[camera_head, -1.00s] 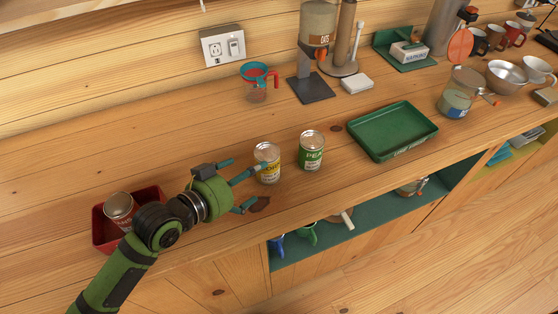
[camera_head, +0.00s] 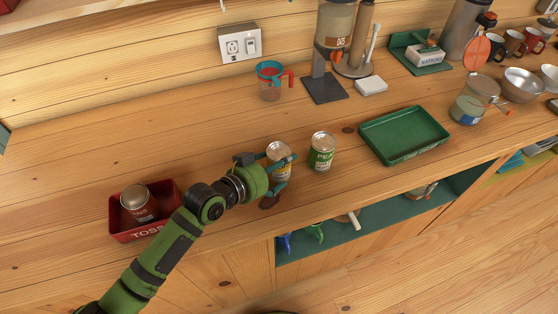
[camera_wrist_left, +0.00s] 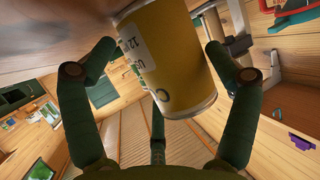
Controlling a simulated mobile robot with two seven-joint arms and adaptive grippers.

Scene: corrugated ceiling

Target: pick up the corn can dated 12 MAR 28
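A yellow-labelled can (camera_head: 279,169), silver on top, stands upright on the wooden counter. My left gripper (camera_head: 276,175) reaches it from the left, with its fingers around the can. In the left wrist view the can (camera_wrist_left: 172,60) fills the middle, and its white label patch shows print starting with "12"; the rest of the date is not readable. The fingers (camera_wrist_left: 160,75) are spread on both sides of the can, with gaps visible, so the gripper looks open. A green can marked "PEA" (camera_head: 321,153) stands just to the right. My right gripper is not in view.
A red bin marked "TOSS" (camera_head: 122,237) holds another can (camera_head: 138,202) at the left. A green tray (camera_head: 404,135) lies to the right of the cans. A measuring cup (camera_head: 270,82) and a dispenser (camera_head: 325,88) stand behind. The counter's front edge is close to the cans.

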